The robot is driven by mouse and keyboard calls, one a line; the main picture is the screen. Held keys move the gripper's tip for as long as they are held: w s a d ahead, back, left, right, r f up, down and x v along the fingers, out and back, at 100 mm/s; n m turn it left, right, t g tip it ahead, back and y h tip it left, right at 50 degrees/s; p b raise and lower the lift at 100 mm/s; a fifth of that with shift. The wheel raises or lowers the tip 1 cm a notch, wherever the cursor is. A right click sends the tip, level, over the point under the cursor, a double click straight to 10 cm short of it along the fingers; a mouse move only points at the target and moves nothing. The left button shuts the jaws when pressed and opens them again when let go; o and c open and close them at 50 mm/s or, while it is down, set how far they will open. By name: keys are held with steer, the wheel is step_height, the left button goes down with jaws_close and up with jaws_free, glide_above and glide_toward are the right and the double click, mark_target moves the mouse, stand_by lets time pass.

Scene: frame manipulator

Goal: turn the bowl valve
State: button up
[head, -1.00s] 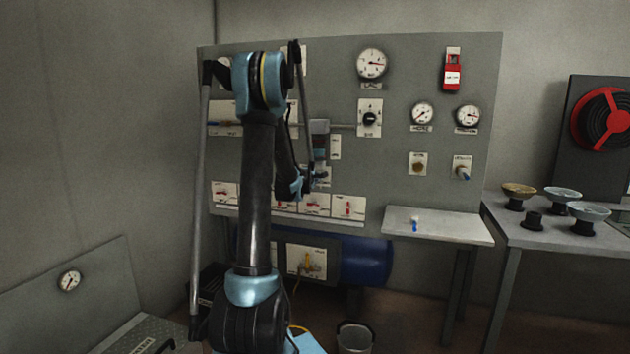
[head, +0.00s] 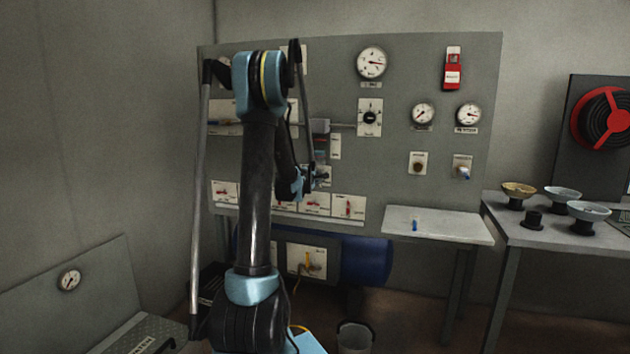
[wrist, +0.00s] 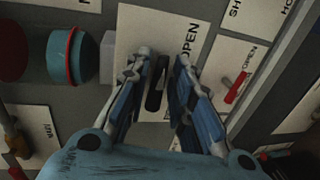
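A black lever-like valve handle (wrist: 156,84) stands on a white plate (wrist: 145,30) marked OPEN in the wrist view. My gripper (wrist: 161,60) is open, with one blue-grey finger on each side of the handle. The gaps are narrow, and I cannot tell whether either finger touches it. In the head view my gripper (head: 316,177) is at the panel, just above the row of red-handled plates. My arm and gripper hide most of the valve there.
The grey panel (head: 440,190) carries gauges, knobs and a red lockout tag (head: 453,75). A row of small red valves (head: 348,207) lies just below my gripper. In the wrist view a blue-and-red round part (wrist: 70,55) sits left of the fingers. A shelf (head: 455,228) juts out at right.

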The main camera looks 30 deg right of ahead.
steer(key=shift+s+a, duration=0.1)
steer(key=v, duration=1.1)
steer(key=shift+s+a, duration=0.15)
steer(key=shift+a, duration=0.15)
steer(key=shift+r, duration=0.1)
steer(key=s+a+f+m+g+y, duration=0.25)
steer(key=s+a, duration=0.35)
steer(key=a, duration=0.5)
steer(key=s+a+f+m+g+y, duration=0.1)
steer(key=s+a+f+m+y, duration=0.2)
steer(key=s+a, duration=0.65)
steer(key=s+a+f+m+g+y, duration=0.1)
steer(key=s+a+f+g+y, duration=0.1)
steer(key=s+a+f, duration=0.3)
steer(key=s+a+f+m+g+y, duration=0.1)
steer(key=s+a+f+y, duration=0.3)
steer(key=s+a, duration=1)
steer(key=a+f+g, duration=0.1)
steer(key=a+f, duration=0.1)
steer(key=a, duration=0.1)
steer(key=shift+a+g, duration=0.35)
steer(key=shift+a, duration=0.05)
steer(key=shift+w+f+y, duration=0.15)
steer(key=shift+y, duration=0.1)
